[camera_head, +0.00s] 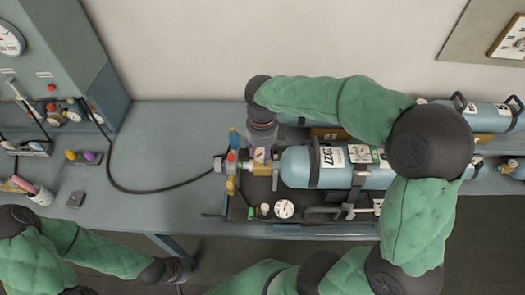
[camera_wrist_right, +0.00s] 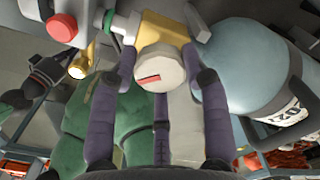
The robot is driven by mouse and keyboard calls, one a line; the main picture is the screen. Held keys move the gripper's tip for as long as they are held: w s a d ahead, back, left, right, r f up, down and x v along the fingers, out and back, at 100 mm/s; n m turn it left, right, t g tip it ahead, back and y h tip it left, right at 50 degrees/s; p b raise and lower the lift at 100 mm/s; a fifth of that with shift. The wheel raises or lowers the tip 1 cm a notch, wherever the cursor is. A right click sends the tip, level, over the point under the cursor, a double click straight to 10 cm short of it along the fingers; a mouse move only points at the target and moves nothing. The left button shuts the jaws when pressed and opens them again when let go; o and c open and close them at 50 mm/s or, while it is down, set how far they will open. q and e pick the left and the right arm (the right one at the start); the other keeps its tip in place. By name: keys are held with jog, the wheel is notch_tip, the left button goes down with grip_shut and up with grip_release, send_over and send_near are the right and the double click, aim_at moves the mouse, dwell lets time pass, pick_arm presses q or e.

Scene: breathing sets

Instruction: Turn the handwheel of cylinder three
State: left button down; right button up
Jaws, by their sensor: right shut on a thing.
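A light-blue cylinder (camera_head: 300,165) lies on its side on the bench, with a brass valve block (camera_head: 262,168) at its left end. I cannot read a number three on it. My right gripper (camera_head: 262,145) reaches down over this valve. In the right wrist view its fingers (camera_wrist_right: 158,66) close around a pale round handwheel (camera_wrist_right: 165,58) with a red mark on its face. The cylinder body (camera_wrist_right: 240,70) is right beside the fingers there. My left gripper (camera_head: 182,270) is low at the left, in front of the bench, apart from the cylinders; its fingers are unclear.
A black hose (camera_head: 150,191) runs from the valve fittings to the grey cabinet (camera_head: 70,50). A pressure gauge (camera_head: 284,208) is in front of the cylinder. More cylinders (camera_head: 490,115) lie at the right. The bench is fairly clear behind the hose.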

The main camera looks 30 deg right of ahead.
aim_at(261, 153)
jog(key=o, duration=1.2)
jog(key=shift+w+a, duration=0.1)
jog(key=shift+c, duration=0.2)
notch_tip(261, 153, up, 12)
